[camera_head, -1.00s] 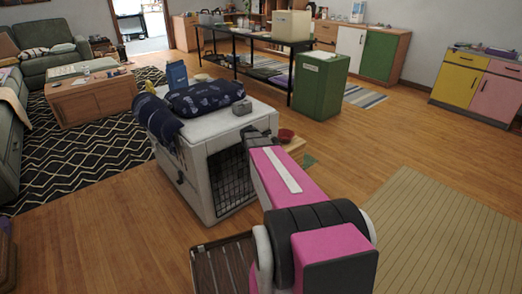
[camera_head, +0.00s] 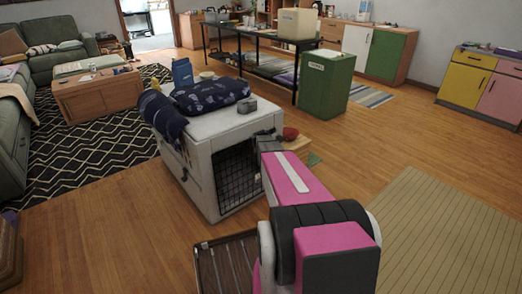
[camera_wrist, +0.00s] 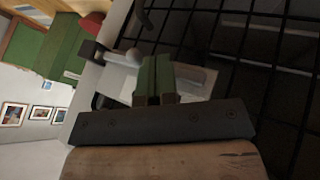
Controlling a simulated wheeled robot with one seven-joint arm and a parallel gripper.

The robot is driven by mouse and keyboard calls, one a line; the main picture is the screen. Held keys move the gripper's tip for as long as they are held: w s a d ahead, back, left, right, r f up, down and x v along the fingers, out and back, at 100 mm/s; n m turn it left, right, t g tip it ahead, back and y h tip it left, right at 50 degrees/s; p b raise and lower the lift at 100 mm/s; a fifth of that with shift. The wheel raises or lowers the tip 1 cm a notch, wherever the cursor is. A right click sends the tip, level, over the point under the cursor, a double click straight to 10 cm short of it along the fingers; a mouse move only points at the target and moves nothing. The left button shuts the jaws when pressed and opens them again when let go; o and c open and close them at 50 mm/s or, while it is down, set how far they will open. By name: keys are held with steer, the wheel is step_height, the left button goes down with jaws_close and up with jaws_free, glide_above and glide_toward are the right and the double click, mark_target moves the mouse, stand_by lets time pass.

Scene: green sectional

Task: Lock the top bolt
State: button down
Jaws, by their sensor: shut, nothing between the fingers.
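A pale pet crate (camera_head: 203,188) stands on the wood floor in the head view, with a black wire door (camera_head: 238,178) on its front. In the wrist view the door's black bars (camera_wrist: 281,62) fill the right side. A metal bolt with a rounded light knob (camera_wrist: 133,57) sits on the pale crate frame, left of the bars. My gripper (camera_wrist: 155,72) has green fingers closed together, with nothing visible between them. They overlap the bolt area in the picture, right of the knob; whether they touch it I cannot tell. In the head view my arm hides the gripper.
A patterned dark cushion (camera_head: 211,95) and a small grey box (camera_head: 247,105) lie on the crate. A slatted brown panel (camera_head: 226,268) is on the floor in front. A green bin (camera_head: 323,87) stands behind. A red bowl (camera_head: 290,133) is beside the crate.

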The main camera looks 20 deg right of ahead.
steer(key=shift+w+d, duration=0.25)
steer(key=shift+d, duration=0.35)
steer(key=shift+d, duration=0.1)
steer(key=d, duration=0.1)
steer(key=w+d, duration=0.1)
steer(key=d, duration=0.2)
steer(key=shift+w+d, duration=0.15)
steer(key=shift+w, duration=0.2)
steer(key=s+a+r, duration=0.6)
steer(key=a+r, duration=0.1)
steer(key=r, duration=0.1)
steer(key=shift+s, duration=0.3)
